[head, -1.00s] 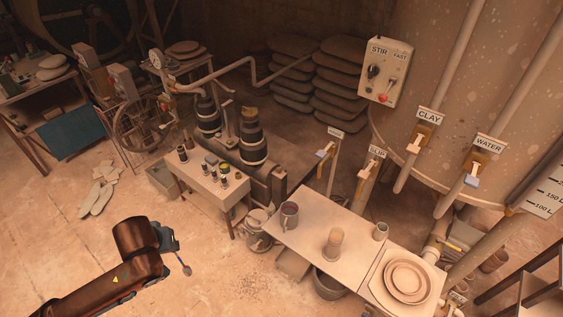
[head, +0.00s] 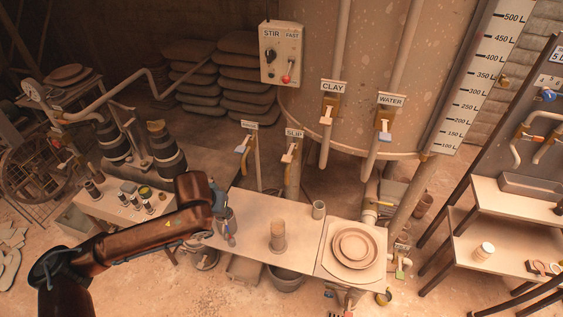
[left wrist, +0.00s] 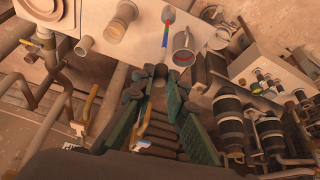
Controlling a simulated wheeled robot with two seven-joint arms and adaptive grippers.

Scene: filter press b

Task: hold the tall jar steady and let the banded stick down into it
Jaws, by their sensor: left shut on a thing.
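My left gripper (head: 220,205) is over the left end of the pale table, and shut. In the left wrist view its fingertips (left wrist: 160,78) close on one end of the banded stick (left wrist: 165,38), which has red, green and blue bands and a grey rounded end. In the head view the stick (head: 231,238) hangs down from the gripper, close to a grey mug. A tall tan cylinder (head: 278,237), which looks like the tall jar, stands upright on the table to the right, apart from the gripper. It shows in the left wrist view too (left wrist: 121,22). My right gripper is not in view.
The grey mug (left wrist: 183,50) with dark reddish contents is beside the stick. A small grey cup (head: 318,209) and stacked round plates (head: 355,246) are on the right. Valve handles and pipes stand behind the table (head: 250,212). A lower table with small jars (head: 130,195) is left.

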